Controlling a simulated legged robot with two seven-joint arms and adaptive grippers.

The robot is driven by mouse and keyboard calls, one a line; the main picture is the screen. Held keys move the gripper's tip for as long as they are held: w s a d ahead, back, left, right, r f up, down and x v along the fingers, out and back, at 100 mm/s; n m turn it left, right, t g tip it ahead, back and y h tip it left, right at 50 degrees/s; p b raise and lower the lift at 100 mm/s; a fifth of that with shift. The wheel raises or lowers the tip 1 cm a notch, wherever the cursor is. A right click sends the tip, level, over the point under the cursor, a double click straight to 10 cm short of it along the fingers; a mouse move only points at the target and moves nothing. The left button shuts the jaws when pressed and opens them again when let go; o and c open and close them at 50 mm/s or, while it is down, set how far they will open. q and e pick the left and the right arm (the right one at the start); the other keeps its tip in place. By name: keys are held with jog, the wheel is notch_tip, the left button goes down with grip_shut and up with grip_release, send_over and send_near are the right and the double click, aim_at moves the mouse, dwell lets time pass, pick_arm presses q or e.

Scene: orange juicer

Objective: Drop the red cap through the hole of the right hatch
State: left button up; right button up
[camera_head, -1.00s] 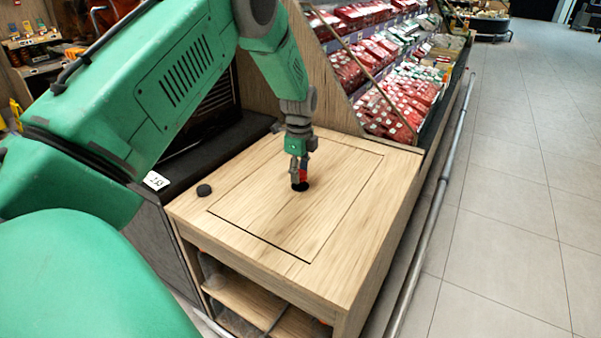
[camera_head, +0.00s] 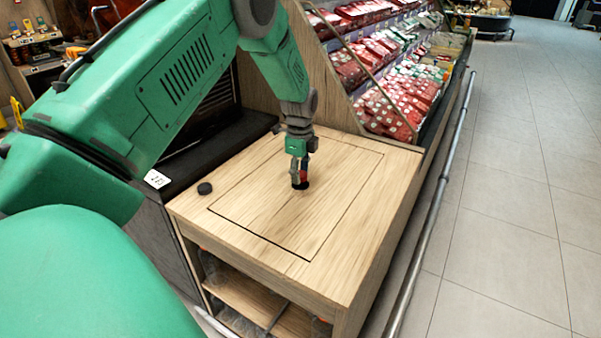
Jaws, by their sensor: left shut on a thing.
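The wooden hatch panel (camera_head: 318,218) lies flush in the top of the wooden counter. Its dark round hole (camera_head: 302,186) shows near the middle of the panel. My left gripper (camera_head: 299,178) points down right at the hole and is shut on the red cap (camera_head: 303,174). Only a small red part of the cap shows; the fingers hide the rest. I cannot tell whether the cap's lower edge is inside the hole or just above it. My right gripper is not in view.
A small black disc (camera_head: 204,188) lies on the counter's left side. A white number card (camera_head: 157,179) sits on the dark unit to the left. Shelves of red packages (camera_head: 390,105) stand behind, and a metal rail (camera_head: 432,220) runs along the right.

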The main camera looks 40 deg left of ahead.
pick_arm(q)
jog(key=shift+f, duration=0.35)
dwell(0.4)
jog(key=shift+p, duration=0.35)
dwell(0.5)
jog(key=o, duration=1.1)
notch_tip(320, 180, up, 7)
jog(key=p, duration=0.6)
jog(key=shift+r+p, duration=0.1)
jog(key=shift+p, duration=0.2)
